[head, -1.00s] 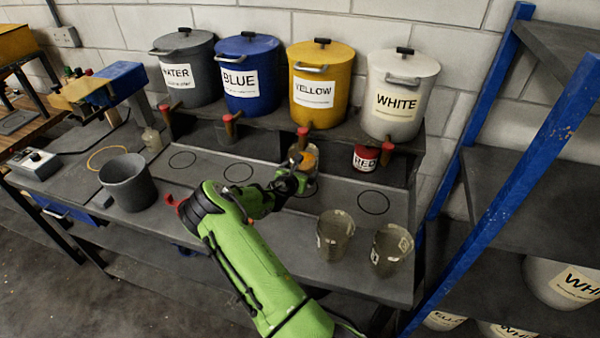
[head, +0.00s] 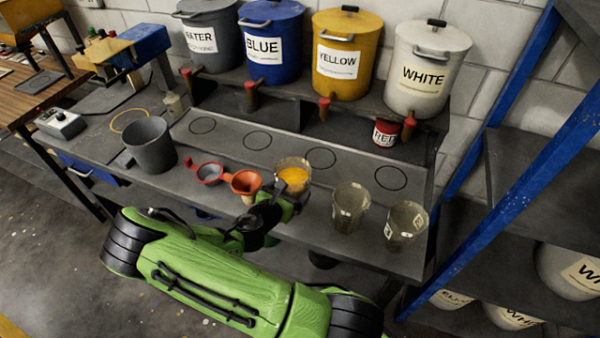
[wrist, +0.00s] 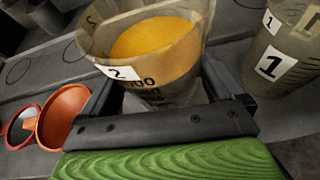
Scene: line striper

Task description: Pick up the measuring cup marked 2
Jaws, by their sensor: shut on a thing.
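The measuring cup marked 2 (head: 293,175) is clear and holds yellow-orange liquid. Its "2" label faces the camera in the wrist view (wrist: 145,75). My gripper (head: 280,206) is shut on this cup at the front edge of the bench. In the wrist view my gripper (wrist: 165,105) has its jaws around the cup's lower part, and the cup looks roughly upright. I cannot tell whether its base touches the bench. A clear cup marked 1 (wrist: 280,60) stands to the right; it also shows in the head view (head: 350,207).
Another clear cup (head: 406,225) stands farther right. An orange funnel (head: 246,183) and a red-rimmed grey one (head: 208,173) lie left of my gripper. A grey bucket (head: 150,145) stands farther left. Paint drums with taps, such as the yellow one (head: 338,85), line the shelf behind.

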